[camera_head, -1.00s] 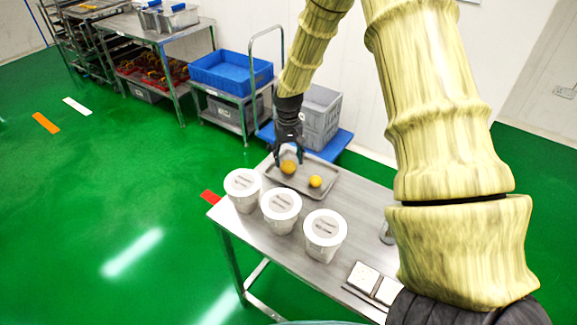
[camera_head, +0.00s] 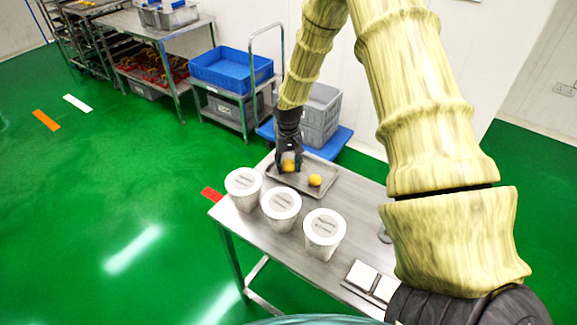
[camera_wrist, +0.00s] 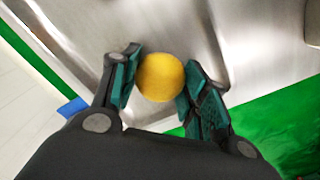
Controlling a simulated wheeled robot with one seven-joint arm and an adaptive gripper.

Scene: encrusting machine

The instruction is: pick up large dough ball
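The larger yellow dough ball (camera_head: 289,165) is at the far left part of a grey metal tray (camera_head: 330,190) on the steel table. My gripper (camera_head: 289,168) points down over it, with one finger on each side of the ball. In the wrist view the ball (camera_wrist: 161,77) sits between the two teal finger pads of my gripper (camera_wrist: 163,72), very close to both. I cannot tell whether both pads press on it or whether it still rests on the tray. A smaller yellow dough ball (camera_head: 315,180) lies apart in the tray, to the right.
Several white lidded tubs, one of them (camera_head: 281,211), stand in a row in front of the tray. White square items (camera_head: 362,275) lie at the table's front right. A blue cart with grey crates (camera_head: 320,115) stands behind the table.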

